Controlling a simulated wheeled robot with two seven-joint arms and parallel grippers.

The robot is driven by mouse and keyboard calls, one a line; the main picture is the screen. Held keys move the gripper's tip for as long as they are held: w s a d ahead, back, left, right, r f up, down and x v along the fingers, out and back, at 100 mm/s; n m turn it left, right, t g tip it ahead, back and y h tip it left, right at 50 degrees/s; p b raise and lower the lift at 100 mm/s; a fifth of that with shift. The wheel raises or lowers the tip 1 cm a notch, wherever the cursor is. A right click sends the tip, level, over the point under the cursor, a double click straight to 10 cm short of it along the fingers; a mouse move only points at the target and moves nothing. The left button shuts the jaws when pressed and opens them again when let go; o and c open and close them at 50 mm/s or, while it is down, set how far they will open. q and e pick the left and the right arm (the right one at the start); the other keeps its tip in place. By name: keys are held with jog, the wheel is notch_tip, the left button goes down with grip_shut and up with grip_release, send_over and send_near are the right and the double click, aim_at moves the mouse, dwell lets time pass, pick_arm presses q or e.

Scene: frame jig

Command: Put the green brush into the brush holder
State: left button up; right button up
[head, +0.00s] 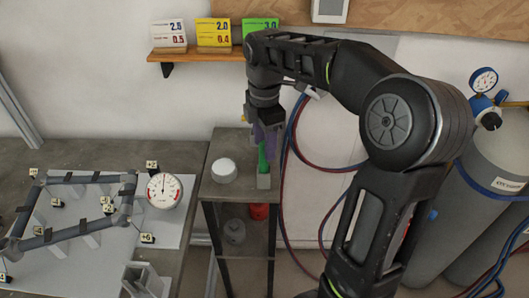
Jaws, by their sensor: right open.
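The green brush (263,158) is upright above the small shelf unit, with its upper part between the fingers of my right gripper (266,142). My right gripper points down and is open around the brush. A small grey block, which looks like the brush holder (264,182), sits on the shelf top at the brush's lower end. The brush meets the block in the picture; how deep it sits inside cannot be told. My left gripper is not in view.
A white round object (224,170) sits on the shelf top (222,190), left of the holder. A workbench with a tube frame jig (75,232) and a dial gauge (164,191) is at left. Red and blue hoses (300,150) hang close right; gas cylinders (490,165) stand farther right.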

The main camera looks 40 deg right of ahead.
jog(key=shift+r, duration=1.75)
